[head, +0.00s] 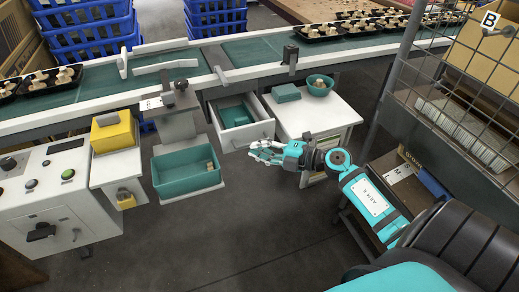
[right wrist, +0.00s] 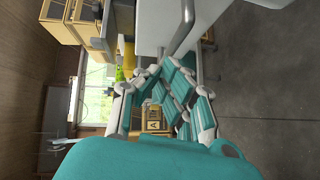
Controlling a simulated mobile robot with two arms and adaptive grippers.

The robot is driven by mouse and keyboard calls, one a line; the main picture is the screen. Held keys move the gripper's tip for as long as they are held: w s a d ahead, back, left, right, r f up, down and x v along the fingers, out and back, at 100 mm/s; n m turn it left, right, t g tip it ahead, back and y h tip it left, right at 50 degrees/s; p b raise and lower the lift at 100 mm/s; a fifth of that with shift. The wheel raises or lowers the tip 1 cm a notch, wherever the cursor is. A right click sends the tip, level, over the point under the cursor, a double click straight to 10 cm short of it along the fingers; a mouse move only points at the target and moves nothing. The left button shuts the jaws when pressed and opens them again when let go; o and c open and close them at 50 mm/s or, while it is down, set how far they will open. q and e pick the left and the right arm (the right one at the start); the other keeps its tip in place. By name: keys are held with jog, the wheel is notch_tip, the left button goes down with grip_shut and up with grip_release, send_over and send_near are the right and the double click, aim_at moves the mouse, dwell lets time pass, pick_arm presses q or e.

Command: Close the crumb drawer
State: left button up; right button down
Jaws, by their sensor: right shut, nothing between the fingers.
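The crumb drawer (head: 247,131) is a white drawer pulled out from under the conveyor, left of a white cabinet. A teal block or liner (head: 236,115) lies inside it. My right gripper (head: 258,151) is shut and empty, just in front of the drawer's front panel at its lower right. I cannot tell whether the fingertips touch the panel. In the right wrist view the teal and grey fingers (right wrist: 165,90) lie close beside a white panel (right wrist: 160,25), probably the drawer front. My left gripper is out of view.
A teal bin (head: 188,187) on a scale stand is left of the drawer. The white cabinet (head: 325,113) at right carries a teal bowl (head: 320,85) and block. The conveyor (head: 262,50) runs behind; a wire rack (head: 445,115) stands at right. Floor in front is clear.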

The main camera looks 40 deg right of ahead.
aim_at(241, 137)
jog(key=w, duration=0.2)
jog(key=w+d, duration=0.1)
jog(key=w, duration=0.1)
dwell(0.3)
